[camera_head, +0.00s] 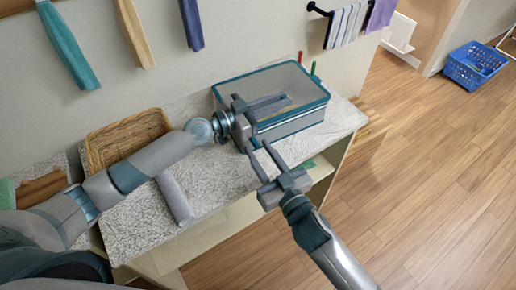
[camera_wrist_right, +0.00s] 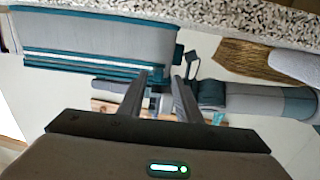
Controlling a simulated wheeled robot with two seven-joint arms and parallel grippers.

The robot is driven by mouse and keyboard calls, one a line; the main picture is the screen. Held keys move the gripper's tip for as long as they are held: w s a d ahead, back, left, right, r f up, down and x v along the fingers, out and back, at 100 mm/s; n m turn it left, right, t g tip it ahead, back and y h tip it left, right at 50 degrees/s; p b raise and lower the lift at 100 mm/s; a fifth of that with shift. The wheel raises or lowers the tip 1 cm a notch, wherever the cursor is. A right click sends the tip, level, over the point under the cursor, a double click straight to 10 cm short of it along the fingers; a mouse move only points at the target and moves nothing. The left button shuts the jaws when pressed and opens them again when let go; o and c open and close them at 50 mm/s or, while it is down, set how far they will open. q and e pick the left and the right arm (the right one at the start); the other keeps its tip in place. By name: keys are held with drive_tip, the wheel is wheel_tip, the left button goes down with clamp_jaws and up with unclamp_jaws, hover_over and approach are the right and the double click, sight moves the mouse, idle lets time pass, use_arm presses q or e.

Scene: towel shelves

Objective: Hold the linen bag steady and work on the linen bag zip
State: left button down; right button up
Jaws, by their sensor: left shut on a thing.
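The linen bag (camera_head: 290,117) is a boxy grey bag with teal edges and a see-through top, standing on the counter. It also shows in the right wrist view (camera_wrist_right: 100,40), where pale and teal bands run along its side. I cannot make out the zip pull for sure. My left gripper (camera_head: 285,101) is shut on the bag at its left end, its fingers lying across it. My right gripper (camera_head: 262,150) is open in front of the bag's near left corner. In the wrist view its fingers (camera_wrist_right: 160,76) are apart, with nothing clearly held between them.
A wicker basket (camera_head: 125,139) and a rolled grey towel (camera_head: 174,197) lie on the speckled counter (camera_head: 222,178) at left. Towels hang on the wall above. A blue crate (camera_head: 474,66) stands on the wooden floor at right, which is otherwise mostly clear.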

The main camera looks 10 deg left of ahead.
sight(254, 142)
drive_tip(key=v, duration=1)
drive_tip(key=shift+s+d, duration=0.2)
use_arm(q)
drive_tip(key=c, duration=1.7)
unclamp_jaws()
drive_tip(key=shift+o, duration=0.2)
drive_tip(key=shift+a, duration=0.1)
drive_tip(key=shift+v, duration=5.9)
